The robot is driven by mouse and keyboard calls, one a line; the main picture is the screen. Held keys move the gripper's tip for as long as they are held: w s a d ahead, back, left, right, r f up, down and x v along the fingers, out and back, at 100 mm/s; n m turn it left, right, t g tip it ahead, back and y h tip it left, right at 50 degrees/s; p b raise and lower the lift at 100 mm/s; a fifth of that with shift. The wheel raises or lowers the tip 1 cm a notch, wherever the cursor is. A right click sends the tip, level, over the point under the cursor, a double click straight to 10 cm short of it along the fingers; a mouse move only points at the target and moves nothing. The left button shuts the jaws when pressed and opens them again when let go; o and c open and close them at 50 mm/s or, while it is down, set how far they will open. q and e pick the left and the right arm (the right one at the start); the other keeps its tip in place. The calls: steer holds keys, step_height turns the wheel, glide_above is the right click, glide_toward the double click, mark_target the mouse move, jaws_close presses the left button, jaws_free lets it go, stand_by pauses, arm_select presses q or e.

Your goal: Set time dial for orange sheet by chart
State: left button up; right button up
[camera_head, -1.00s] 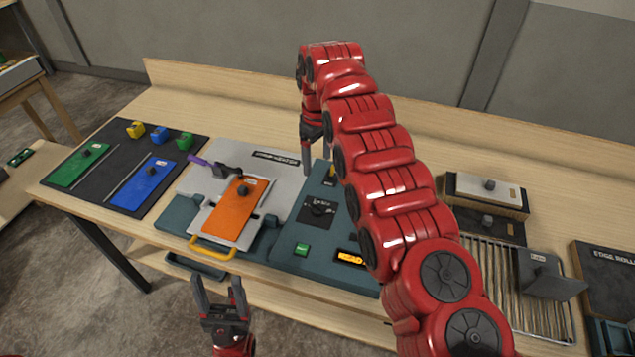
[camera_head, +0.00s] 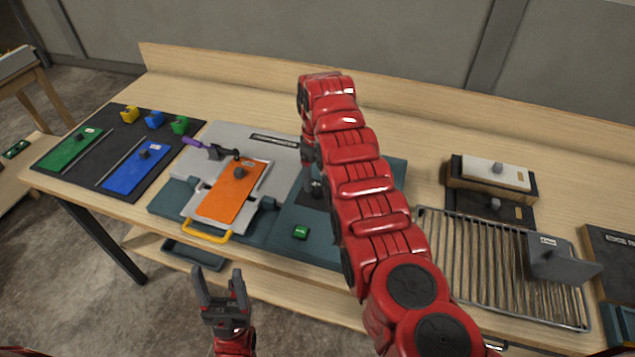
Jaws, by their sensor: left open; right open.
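The orange sheet (camera_head: 233,193) lies on the pale plate of the teal console (camera_head: 275,228), with a dark knob on it. My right arm reaches across the console, and my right gripper (camera_head: 314,192) points down at the dark dial panel. The time dial and the display are hidden behind this arm, and I cannot tell whether the gripper touches the dial. The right fingers are mostly hidden. My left gripper (camera_head: 221,285) is open and empty in front of the table edge. No chart can be made out.
A green button (camera_head: 300,232) and a yellow handle (camera_head: 207,232) are at the console front. Green (camera_head: 72,149) and blue (camera_head: 137,169) sheets lie on a dark mat at left. A wire rack (camera_head: 480,262) and a white-topped block (camera_head: 490,173) are at right.

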mark_target(317, 187)
step_height(317, 187, down, 3)
steer(key=shift+w+r, duration=0.1)
steer(key=shift+r, duration=0.1)
steer(key=shift+f, duration=0.5)
jaws_close()
